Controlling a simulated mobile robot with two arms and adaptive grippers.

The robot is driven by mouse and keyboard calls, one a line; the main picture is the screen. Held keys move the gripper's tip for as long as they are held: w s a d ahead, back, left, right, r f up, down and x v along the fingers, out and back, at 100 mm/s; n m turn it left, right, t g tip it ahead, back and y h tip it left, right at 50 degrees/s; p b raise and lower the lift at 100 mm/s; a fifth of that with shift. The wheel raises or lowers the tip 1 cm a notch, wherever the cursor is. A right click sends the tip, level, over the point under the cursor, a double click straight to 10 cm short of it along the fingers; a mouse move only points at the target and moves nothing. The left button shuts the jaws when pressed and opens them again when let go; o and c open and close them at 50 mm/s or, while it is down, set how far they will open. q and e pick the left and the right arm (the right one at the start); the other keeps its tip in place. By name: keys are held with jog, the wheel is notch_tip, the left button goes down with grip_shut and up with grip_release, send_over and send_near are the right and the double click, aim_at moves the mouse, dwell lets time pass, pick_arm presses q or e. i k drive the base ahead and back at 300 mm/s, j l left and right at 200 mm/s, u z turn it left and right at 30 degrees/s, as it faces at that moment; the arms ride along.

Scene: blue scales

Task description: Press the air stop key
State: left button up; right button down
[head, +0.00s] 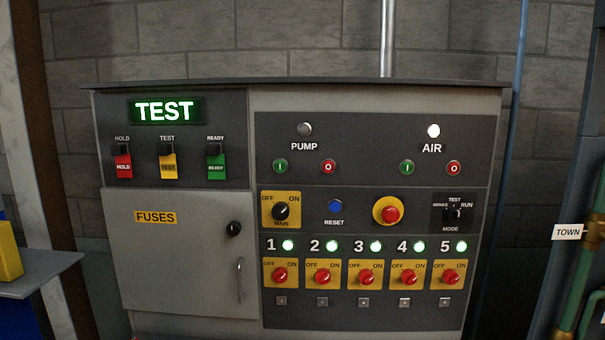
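The air stop key (454,168) is a small round red button marked "O", at the upper right of the control panel. The green air start key (407,167), marked "I", sits to its left. The AIR lamp (433,131) above them is lit white. The PUMP lamp (305,129) is dark, with a green key (280,167) and a red key (328,166) below it. Neither of my grippers shows in the head view.
The grey cabinet (180,250) stands against a block wall. Near the key are a red emergency button (389,213) on yellow and the mode switch (454,212). A green pipe (577,290) is at right, a shelf (45,272) at left. The space before the panel looks clear.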

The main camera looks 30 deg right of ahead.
aim_at(452, 168)
jog(key=z, duration=1.3)
